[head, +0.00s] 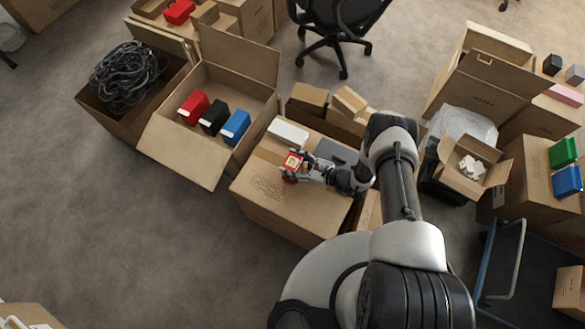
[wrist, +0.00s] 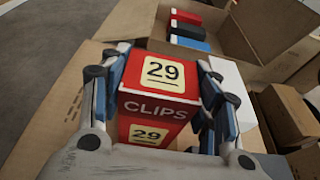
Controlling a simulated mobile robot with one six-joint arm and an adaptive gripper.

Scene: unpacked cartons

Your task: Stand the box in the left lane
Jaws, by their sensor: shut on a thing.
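My gripper (head: 293,172) is shut on a red box (head: 290,161) marked "29" and "CLIPS". In the wrist view the red CLIPS box (wrist: 160,106) sits between the two fingers, one on each side. It is held over or at the top of a closed brown carton (head: 270,196); I cannot tell whether it touches. No marked left lane can be made out. Left of it an open carton (head: 180,150) holds a red box (head: 194,108), a black box (head: 213,118) and a blue box (head: 235,127) in a row. These three also show at the top of the wrist view.
A white box (head: 288,132) and a dark grey flat thing (head: 336,152) are at the carton's back. A carton of black cables (head: 125,75) stands far left. Cartons crowd the right, with a blue-edged cart (head: 487,262). The floor at lower left is mostly clear.

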